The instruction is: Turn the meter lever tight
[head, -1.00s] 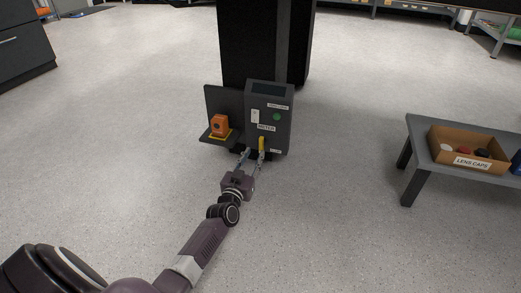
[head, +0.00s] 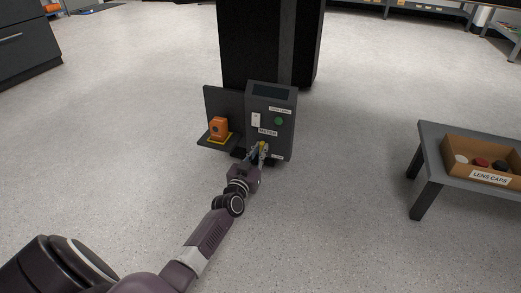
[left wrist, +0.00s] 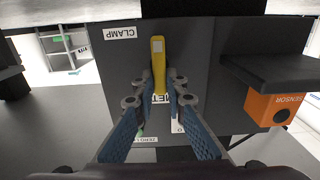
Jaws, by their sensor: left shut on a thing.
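The meter (head: 286,110) is a dark grey box with a screen, a green button and a METER label. Its yellow lever (head: 263,145) is low on the front; in the left wrist view the lever (left wrist: 158,60) lies beside a CLAMP label, and the picture is upside down. My left gripper (head: 259,153) is at the lever, its fingers (left wrist: 159,95) on either side, shut on it. The fingers partly hide the METER label in the left wrist view. My right gripper is in neither view.
An orange sensor (head: 219,128) sits on a dark shelf left of the meter; it also shows in the left wrist view (left wrist: 270,107). A dark column (head: 262,40) stands behind. At right, a low grey table (head: 432,160) holds a lens caps box (head: 452,166). Floor between is clear.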

